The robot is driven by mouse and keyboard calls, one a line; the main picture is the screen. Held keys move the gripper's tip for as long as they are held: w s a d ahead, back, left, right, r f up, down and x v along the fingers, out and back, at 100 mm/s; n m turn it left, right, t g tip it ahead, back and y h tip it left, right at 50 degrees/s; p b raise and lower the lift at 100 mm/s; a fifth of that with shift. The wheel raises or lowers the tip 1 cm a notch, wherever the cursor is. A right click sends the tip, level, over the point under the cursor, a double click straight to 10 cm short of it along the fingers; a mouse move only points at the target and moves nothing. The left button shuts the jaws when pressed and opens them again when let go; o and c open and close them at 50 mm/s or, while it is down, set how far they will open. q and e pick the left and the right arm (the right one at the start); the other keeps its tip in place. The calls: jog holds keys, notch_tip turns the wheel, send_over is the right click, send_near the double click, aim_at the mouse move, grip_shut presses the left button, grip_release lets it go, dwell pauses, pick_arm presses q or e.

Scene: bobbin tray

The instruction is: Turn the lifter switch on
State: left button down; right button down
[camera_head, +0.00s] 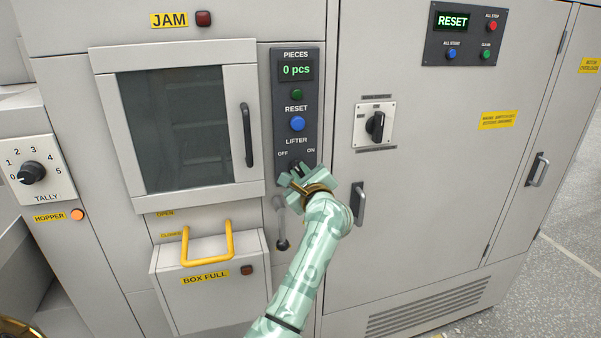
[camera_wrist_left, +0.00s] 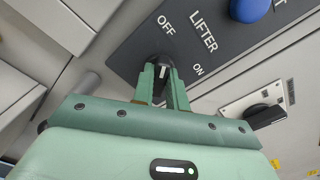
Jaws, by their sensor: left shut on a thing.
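The lifter switch (camera_head: 296,164) is a small black knob low on the dark control panel (camera_head: 289,78), below the LIFTER, OFF and ON labels. My left gripper (camera_head: 298,174) is at the knob and hides most of it in the head view. In the left wrist view the two green fingers (camera_wrist_left: 164,78) stand on either side of the black knob (camera_wrist_left: 160,63) and are shut on it. A short white mark shows on the knob between the fingers. I cannot tell for sure whether it points to OFF or ON. My right gripper is in neither view.
A windowed door (camera_head: 247,136) is to the left. A rotary switch (camera_head: 375,124) and a door handle (camera_head: 358,204) are to the right.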

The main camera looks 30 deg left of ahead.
pick_arm(q)
jog(key=m+p, duration=0.2)
jog(key=m, duration=0.1)
jog(key=shift+r, duration=0.2)
jog(key=m+p, duration=0.3)
jog(key=m, duration=0.1)
jog(key=shift+d+m, duration=0.1)
jog(key=shift+m, duration=0.2)
jog(key=m+p, duration=0.4)
jog(key=m, duration=0.1)
jog(key=shift+w, duration=0.15)
jog(key=shift+d+f+m+p, duration=0.15)
jog(key=shift+m+p, duration=0.5)
jog(key=shift+m, duration=0.55)
jog(key=shift+f+m, duration=0.1)
jog(key=shift+m, duration=0.2)
jog(key=c, duration=1.4)
grip_release()
